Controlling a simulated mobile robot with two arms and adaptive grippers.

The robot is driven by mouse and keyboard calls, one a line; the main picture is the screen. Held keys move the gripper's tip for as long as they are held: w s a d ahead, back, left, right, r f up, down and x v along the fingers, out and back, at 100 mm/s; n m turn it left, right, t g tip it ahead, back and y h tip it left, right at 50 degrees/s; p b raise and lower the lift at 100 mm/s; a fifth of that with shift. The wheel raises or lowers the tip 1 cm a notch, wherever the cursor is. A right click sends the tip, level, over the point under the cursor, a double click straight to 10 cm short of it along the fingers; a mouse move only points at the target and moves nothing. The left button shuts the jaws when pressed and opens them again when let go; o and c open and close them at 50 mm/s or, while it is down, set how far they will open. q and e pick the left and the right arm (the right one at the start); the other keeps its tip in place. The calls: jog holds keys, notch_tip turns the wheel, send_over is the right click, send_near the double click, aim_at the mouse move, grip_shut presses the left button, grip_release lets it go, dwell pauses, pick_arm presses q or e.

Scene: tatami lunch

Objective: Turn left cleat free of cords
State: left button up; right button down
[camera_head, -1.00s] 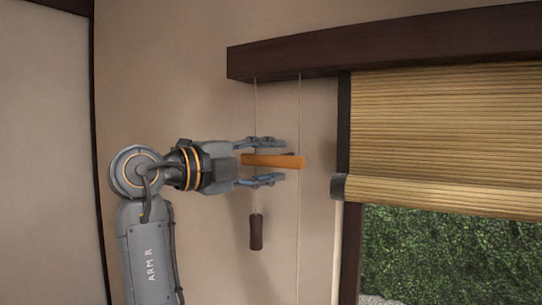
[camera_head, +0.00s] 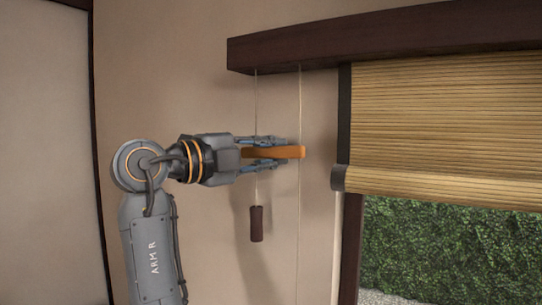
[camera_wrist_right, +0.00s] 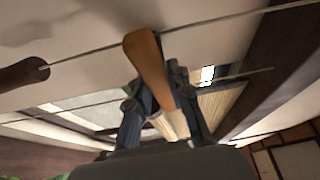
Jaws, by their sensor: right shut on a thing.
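The cleat (camera_head: 288,152) is an orange-brown wooden bar, lying nearly level in front of the wall. My right gripper (camera_head: 279,152) comes in from the left and is shut on it, with one finger above and one below. In the right wrist view, the cleat (camera_wrist_right: 148,58) stands between the fingers of my right gripper (camera_wrist_right: 156,88). A left cord (camera_head: 256,100) hangs behind the gripper down to a dark toggle (camera_head: 257,224). A right cord (camera_head: 299,205) passes by the cleat's right tip. I cannot tell whether either cord touches the cleat. My left gripper is out of view.
A dark wooden beam (camera_head: 300,52) runs above. A bamboo blind (camera_head: 440,120) hangs to the right, over a window with green foliage (camera_head: 440,240). The wall (camera_head: 150,70) above and left of my arm is clear.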

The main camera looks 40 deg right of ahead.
jog(key=n+b, duration=0.2)
jog(key=n+h+b, duration=0.1)
jog(key=n, duration=0.1)
jog(key=shift+f+h+b, duration=0.3)
jog(key=shift+b, duration=0.05)
jog(key=n+t+b, duration=0.1)
jog(key=n+b, duration=0.1)
jog(key=n, duration=0.1)
jog(key=n+t+h+b, duration=0.1)
jog(key=n+b, duration=0.1)
jog(key=n, duration=0.1)
jog(key=shift+h, duration=0.3)
jog(key=n+t, duration=0.1)
jog(key=n, duration=0.1)
jog(key=n+t+b, duration=0.1)
jog(key=n+t, duration=0.1)
jog(key=n, duration=0.1)
jog(key=shift+r+h, duration=0.2)
jog(key=shift+h, duration=0.1)
jog(key=shift+r+n+t+b, duration=0.1)
jog(key=shift+n+t+b, duration=0.15)
jog(key=shift+n+t, duration=1)
jog(key=shift+n+t+b, duration=0.2)
jog(key=shift+n+t, duration=0.15)
jog(key=shift+n, duration=1.8)
jog(key=c, duration=1.2)
grip_release()
